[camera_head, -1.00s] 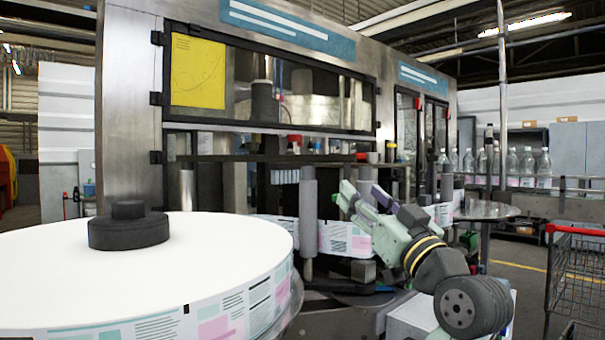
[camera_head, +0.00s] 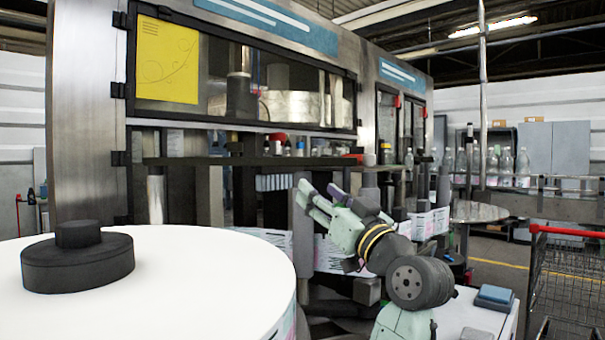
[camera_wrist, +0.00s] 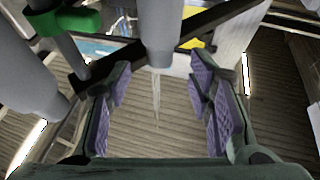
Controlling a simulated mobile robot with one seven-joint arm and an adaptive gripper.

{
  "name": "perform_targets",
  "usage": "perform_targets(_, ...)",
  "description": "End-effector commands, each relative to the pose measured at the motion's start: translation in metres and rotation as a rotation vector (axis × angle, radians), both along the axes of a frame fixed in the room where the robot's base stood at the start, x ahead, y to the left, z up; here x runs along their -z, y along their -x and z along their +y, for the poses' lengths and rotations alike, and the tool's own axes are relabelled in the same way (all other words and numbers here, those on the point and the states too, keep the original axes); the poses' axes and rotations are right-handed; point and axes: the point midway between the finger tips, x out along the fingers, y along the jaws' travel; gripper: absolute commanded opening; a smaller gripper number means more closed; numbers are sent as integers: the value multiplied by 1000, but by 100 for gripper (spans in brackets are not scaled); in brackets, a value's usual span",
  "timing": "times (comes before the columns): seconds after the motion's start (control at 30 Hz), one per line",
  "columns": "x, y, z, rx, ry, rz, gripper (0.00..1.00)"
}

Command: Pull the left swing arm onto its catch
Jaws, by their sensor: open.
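My gripper (camera_head: 314,192) is open, its fingers pointing up and left at an upright grey roller (camera_head: 302,232) in the head view. In the wrist view my gripper (camera_wrist: 161,78) shows two spread fingers with purple pads. A grey cylinder (camera_wrist: 160,30) ends at the gap between the fingertips, with no pad visibly touching it. It seems to be the roller of the left swing arm, but I cannot tell for sure. A second grey cylinder (camera_wrist: 25,75) and a green clamp (camera_wrist: 62,22) are at the left. The catch cannot be made out.
A large white label reel (camera_head: 190,275) with a black hub (camera_head: 78,260) fills the left front. The labeller's steel frame (camera_head: 85,110) stands behind. A blue block (camera_head: 496,294) lies on a white surface beside my arm. A wire cart (camera_head: 570,285) stands at the right.

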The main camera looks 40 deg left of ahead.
Motion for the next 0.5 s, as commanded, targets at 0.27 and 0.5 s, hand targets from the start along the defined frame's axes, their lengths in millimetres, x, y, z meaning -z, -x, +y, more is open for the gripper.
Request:
perform_targets(0.27,-23,-15,45,-2,1,3,47)
perform_targets(0.5,-27,-21,60,0,1,1,47)
